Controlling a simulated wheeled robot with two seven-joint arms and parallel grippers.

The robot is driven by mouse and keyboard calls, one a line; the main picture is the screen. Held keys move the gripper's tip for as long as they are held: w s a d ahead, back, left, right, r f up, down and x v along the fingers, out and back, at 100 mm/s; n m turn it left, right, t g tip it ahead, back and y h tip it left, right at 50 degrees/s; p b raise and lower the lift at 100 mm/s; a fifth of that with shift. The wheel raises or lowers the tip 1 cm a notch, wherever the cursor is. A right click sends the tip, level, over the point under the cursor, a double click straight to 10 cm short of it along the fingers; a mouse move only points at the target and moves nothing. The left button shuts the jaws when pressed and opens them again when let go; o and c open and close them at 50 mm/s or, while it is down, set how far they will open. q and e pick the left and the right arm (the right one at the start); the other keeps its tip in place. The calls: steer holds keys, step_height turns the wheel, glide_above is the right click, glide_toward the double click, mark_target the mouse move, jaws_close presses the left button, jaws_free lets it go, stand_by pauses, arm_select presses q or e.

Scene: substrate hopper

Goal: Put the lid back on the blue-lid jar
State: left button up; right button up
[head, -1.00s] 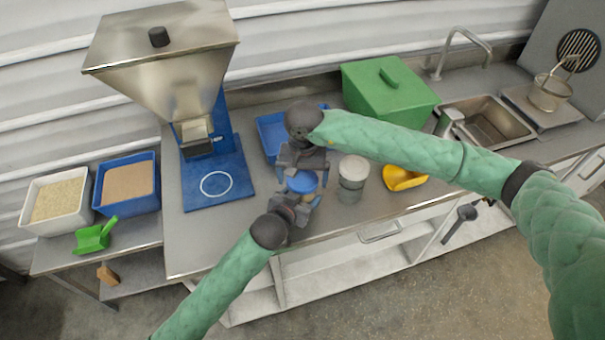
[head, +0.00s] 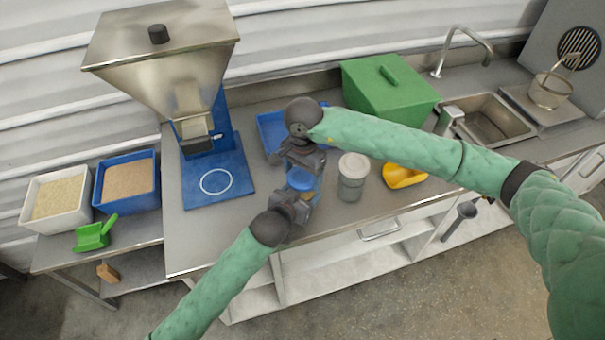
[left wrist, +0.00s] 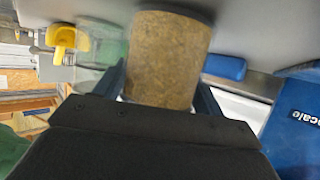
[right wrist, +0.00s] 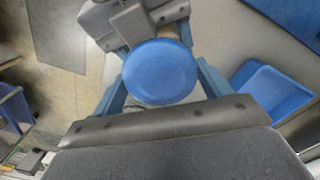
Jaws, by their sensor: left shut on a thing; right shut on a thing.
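The blue lid (head: 301,180) is held between the fingers of my right gripper (right wrist: 160,85), and it shows as a round blue disc (right wrist: 160,70) in the right wrist view. My left gripper (left wrist: 165,98) is shut on the jar, a cylinder full of brown substrate (left wrist: 168,60). In the head view my left gripper (head: 303,198) is just below the lid at the counter's front. The lid is over the jar and covers most of it in the right wrist view. I cannot tell whether the lid touches the rim.
A jar with a pale lid (head: 352,177) and a yellow scoop (head: 402,177) stand close on the right. A blue tray (head: 272,137) lies behind my grippers. The hopper (head: 165,70) with its blue base is at left, a green box (head: 388,92) at back right.

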steer(key=m, duration=0.6)
steer(key=shift+m, duration=0.4)
steer(key=o, duration=1.1)
steer(key=shift+r, duration=2.25)
steer(key=shift+c, duration=0.5)
